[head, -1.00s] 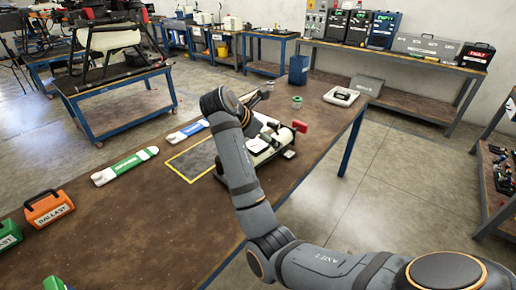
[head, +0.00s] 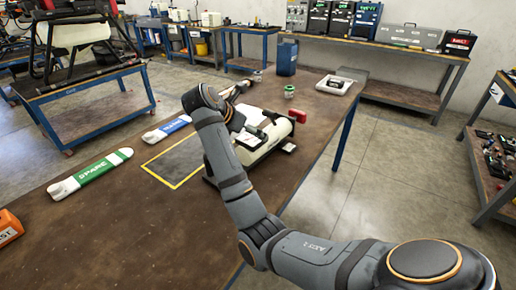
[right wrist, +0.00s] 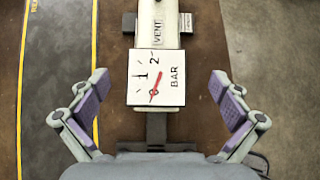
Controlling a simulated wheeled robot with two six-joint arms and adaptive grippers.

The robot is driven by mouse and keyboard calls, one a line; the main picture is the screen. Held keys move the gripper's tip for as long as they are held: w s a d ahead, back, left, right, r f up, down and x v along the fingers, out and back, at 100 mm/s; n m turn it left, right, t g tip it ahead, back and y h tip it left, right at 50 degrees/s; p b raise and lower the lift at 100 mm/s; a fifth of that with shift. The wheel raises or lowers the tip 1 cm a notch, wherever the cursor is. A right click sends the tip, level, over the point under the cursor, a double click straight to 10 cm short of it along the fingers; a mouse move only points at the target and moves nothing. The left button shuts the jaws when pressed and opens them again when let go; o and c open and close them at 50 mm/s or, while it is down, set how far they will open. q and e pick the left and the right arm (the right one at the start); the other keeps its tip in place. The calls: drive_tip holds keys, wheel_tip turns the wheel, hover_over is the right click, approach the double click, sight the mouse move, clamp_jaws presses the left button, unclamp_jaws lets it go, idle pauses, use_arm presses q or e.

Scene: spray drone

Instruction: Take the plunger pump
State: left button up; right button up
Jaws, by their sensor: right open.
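A white cylindrical device with a red end piece, which looks like the pump (head: 268,137), lies along the right side of the workbench, beside a yellow-outlined dark mat (head: 180,161). My right arm partly hides it in the head view. In the right wrist view, a white body marked VENT (right wrist: 157,28) carries a square gauge (right wrist: 157,78) with a red needle and the word BAR. My right gripper (right wrist: 159,86) is open, with one finger on each side of the gauge and a gap on both sides. My left gripper is out of view.
The workbench (head: 120,235) is bare at the front. A green SPARE piece (head: 91,173), a blue-and-white piece (head: 167,128) and an orange block (head: 8,228) lie on the left. A blue canister (head: 287,57), a small green-topped jar (head: 289,92) and a white tray (head: 335,85) stand at the back.

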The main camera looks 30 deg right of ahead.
drive_tip(key=shift+w+d+f, duration=0.4)
drive_tip(key=shift+d+f, duration=0.1)
drive_tip(key=shift+f, duration=0.15)
drive_tip(key=b+x, duration=0.1)
drive_tip(key=x, duration=0.4)
drive_tip(key=shift+d, duration=0.1)
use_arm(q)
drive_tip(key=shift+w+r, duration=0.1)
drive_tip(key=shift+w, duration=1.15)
use_arm(e)
drive_tip(key=shift+r, duration=0.1)
drive_tip(key=c, duration=1.9)
drive_tip(key=shift+r, duration=0.1)
